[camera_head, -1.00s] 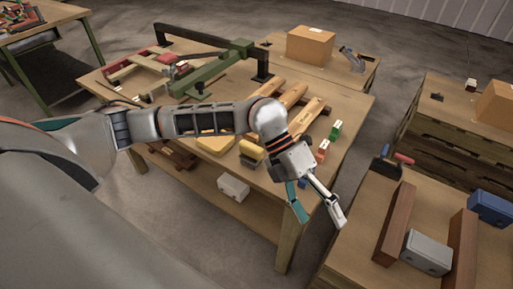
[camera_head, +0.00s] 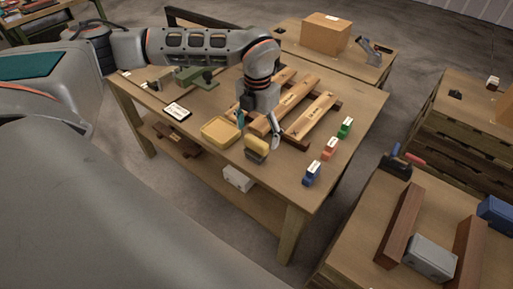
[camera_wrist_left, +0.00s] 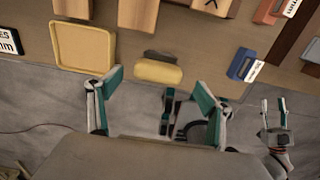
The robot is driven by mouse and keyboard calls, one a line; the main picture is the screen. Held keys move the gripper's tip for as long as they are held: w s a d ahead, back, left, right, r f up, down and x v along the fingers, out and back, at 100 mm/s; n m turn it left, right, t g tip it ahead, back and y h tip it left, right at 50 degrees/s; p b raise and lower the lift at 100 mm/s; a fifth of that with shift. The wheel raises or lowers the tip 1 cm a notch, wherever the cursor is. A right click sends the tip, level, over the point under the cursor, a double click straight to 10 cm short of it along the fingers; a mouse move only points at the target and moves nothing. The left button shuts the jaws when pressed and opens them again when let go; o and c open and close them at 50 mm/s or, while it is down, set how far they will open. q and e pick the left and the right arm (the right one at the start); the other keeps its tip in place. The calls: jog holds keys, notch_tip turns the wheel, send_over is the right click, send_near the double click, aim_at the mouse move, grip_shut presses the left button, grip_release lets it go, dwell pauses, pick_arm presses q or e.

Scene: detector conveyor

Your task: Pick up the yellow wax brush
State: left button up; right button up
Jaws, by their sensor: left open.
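The yellow wax brush (camera_head: 256,145), a yellow block with a dark side, lies near the front edge of the middle table. It also shows in the left wrist view (camera_wrist_left: 158,72), just ahead of the fingers. My left gripper (camera_head: 258,129) is open above and slightly behind the brush in the head view. In the left wrist view its fingertips (camera_wrist_left: 158,82) are spread wide, one toward each side of the brush, with nothing between them. What seems to be my right gripper (camera_wrist_left: 274,107) shows small at the lower right there, fingers apart and empty.
A yellow tray (camera_head: 218,132) sits left of the brush. Wooden planks (camera_head: 305,117) lie behind it. Blue (camera_head: 312,173), orange (camera_head: 329,149) and green (camera_head: 345,127) small blocks stand to the right. A labelled dark card (camera_head: 177,111) lies farther left.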

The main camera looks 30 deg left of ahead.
aim_at(256, 139)
pick_arm(q)
jog(key=shift+a+f, duration=0.2)
jog(key=shift+f, duration=1.7)
jog(key=c, duration=1.2)
jog(key=shift+c, duration=0.2)
jog(key=shift+r, duration=0.15)
notch_tip(256, 139, up, 20)
jog(key=shift+o, duration=0.9)
